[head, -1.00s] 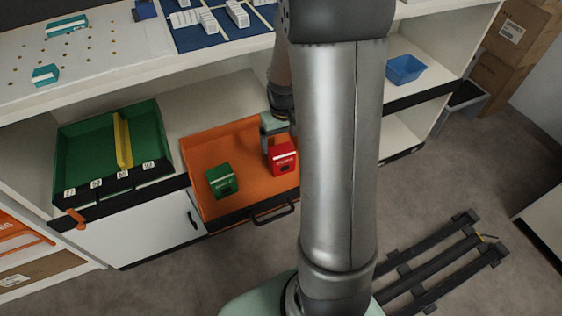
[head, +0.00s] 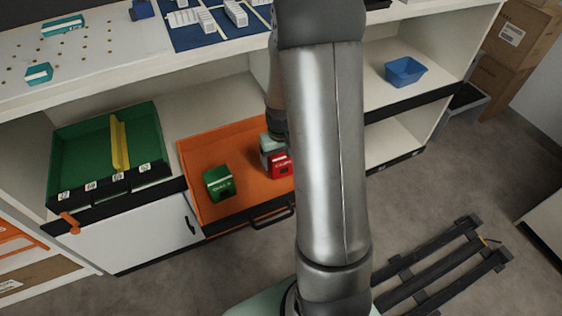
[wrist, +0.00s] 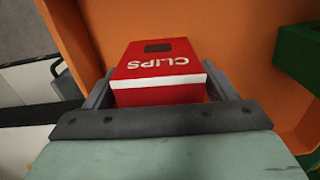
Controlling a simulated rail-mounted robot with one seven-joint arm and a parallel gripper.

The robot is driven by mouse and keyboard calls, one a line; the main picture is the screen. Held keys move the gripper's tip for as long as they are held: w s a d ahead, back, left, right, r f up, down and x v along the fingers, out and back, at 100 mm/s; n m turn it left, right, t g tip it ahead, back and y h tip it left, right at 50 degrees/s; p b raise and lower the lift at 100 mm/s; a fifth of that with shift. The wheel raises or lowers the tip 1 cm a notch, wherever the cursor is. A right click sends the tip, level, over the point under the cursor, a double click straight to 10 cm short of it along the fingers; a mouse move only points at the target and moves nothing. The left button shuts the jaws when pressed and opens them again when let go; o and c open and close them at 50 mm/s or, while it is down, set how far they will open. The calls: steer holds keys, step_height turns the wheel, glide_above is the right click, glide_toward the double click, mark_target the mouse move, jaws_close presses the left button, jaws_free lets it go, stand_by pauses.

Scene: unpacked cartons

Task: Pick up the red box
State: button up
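The red box (head: 279,165), marked CLIPS, stands in the orange drawer (head: 238,134), partly hidden by my gripper and arm. In the wrist view the red box (wrist: 158,72) sits between the two fingers of my gripper (wrist: 160,88), one finger on its left and one on its right. The fingers stand apart, close along the sides of the box. Any gap is very small, and contact is hard to tell. In the head view my gripper (head: 271,147) is down in the drawer, at the back of the box.
A green box (head: 218,184) stands in the same drawer, left of the red box; it also shows in the wrist view (wrist: 300,58). A green drawer (head: 84,150) with a yellow divider is at the left. A blue bin (head: 405,71) is on the right shelf. The worktop overhangs the drawers.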

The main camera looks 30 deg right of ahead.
steer(key=c, duration=0.7)
